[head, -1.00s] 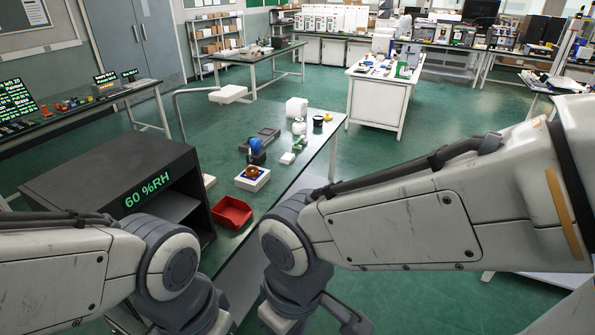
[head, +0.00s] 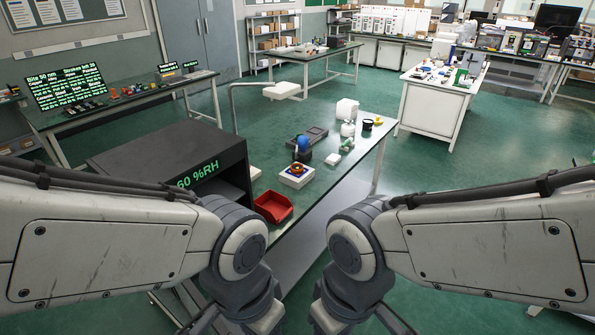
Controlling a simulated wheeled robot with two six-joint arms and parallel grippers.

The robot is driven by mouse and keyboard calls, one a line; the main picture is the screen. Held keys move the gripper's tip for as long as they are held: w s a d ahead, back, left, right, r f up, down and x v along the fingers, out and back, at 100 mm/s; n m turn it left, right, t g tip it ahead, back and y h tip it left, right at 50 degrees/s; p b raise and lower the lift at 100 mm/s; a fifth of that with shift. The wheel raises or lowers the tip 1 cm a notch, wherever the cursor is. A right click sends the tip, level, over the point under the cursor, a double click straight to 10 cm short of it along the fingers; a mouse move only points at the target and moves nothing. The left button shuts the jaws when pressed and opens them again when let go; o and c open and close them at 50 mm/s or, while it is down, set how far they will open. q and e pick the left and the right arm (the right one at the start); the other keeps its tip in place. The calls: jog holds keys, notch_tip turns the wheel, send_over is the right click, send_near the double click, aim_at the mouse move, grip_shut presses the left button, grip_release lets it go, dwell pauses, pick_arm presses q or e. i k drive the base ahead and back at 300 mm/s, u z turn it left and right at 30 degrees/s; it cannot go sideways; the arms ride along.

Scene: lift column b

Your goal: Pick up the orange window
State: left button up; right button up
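I cannot make out a clear orange window. A small orange ring-shaped part (head: 296,169) sits on a white block (head: 297,179) on the dark bench, behind the red bin; it is too small to tell what it is. Both my arms reach in from the sides and bend downward at the bottom middle, in front of the bench. Both my grippers are below the picture's edge, so their fingers do not show.
A dark chamber reading "60 %RH" (head: 197,172) stands on the bench's left part. A red bin (head: 273,207) is beside it. A blue-topped device (head: 302,148), white bottle (head: 347,128) and black cup (head: 367,124) stand farther back. Open green floor (head: 470,165) lies right.

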aim_at(296, 169)
jog(key=z, duration=0.5)
jog(key=k, duration=1.25)
jog(key=z, duration=1.05)
jog(key=i, duration=3)
jog(key=u, duration=1.35)
jog(key=i, duration=0.85)
jog(key=u, duration=1.1)
jog(key=i, duration=0.3)
jog(key=u, duration=0.25)
